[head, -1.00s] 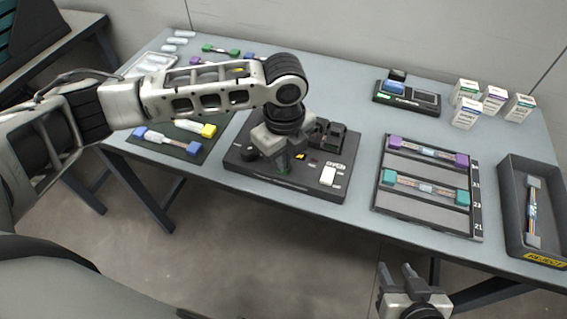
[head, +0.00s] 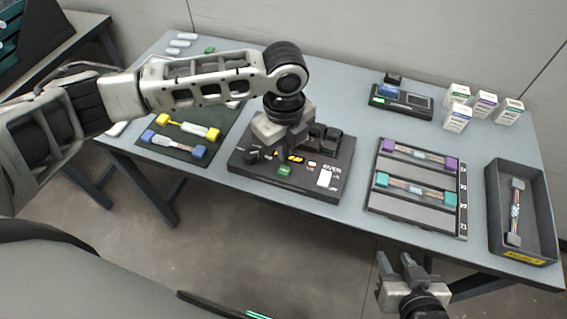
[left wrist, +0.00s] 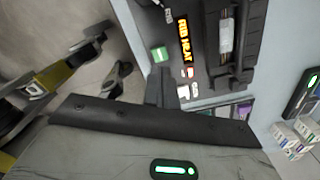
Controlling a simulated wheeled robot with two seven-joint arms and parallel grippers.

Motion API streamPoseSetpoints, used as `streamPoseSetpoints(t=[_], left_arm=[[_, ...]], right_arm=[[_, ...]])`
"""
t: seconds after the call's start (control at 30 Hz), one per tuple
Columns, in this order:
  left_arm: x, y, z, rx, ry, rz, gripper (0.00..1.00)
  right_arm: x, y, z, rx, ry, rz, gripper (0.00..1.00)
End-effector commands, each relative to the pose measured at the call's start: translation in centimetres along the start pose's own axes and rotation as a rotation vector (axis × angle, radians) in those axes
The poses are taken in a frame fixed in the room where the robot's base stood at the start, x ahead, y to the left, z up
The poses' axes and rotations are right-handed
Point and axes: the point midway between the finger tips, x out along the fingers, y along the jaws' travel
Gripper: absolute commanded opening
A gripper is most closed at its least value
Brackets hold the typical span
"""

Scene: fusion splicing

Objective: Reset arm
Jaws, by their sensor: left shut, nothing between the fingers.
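My left gripper (head: 262,155) is over the front left of the black splicer (head: 335,178). In the left wrist view its fingers (left wrist: 160,86) are together with nothing between them, and their tips are close to a green button (left wrist: 159,54); I cannot tell whether they touch it. The button also shows in the head view (head: 284,170). My right gripper (head: 394,262) is open and empty in front of the table's front edge.
A rack (head: 415,213) holds purple-ended and teal-ended pieces. A dark bin (head: 546,225) at the right holds one piece. A dark mat (head: 190,157) with yellow-ended and blue-ended pieces lies left of the splicer. Small boxes (head: 457,118) and a black device (head: 402,100) stand at the back.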

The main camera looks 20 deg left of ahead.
Motion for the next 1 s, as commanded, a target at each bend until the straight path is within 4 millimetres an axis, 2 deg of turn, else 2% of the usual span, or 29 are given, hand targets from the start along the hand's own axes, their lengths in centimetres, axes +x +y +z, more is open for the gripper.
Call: streamPoseSetpoints(t=[0.13,0.67,0.77,0.87,1.0], left_arm=[[-0.7,0.0,0.0,0.0,-0.001,0.001,0.0],[-0.6,0.1,-0.3,-0.003,0.005,-0.003,0.0],[0.1,0.3,-2.4,-0.026,0.039,-0.026,0.0],[1.0,0.8,-5.9,-0.101,0.108,-0.078,0.0],[1.2,1.6,-10.5,-0.331,0.24,-0.177,0.0]], right_arm=[[-0.1,0.0,-0.1,0.0,0.0,0.0,0.35],[-0.1,0.0,-0.1,0.0,0.0,0.0,0.35],[-0.1,0.0,-0.1,0.0,0.0,0.0,0.35],[-0.1,0.0,-0.1,0.0,0.0,0.0,0.35],[-0.1,0.0,-0.1,0.0,0.0,0.0,0.35]])
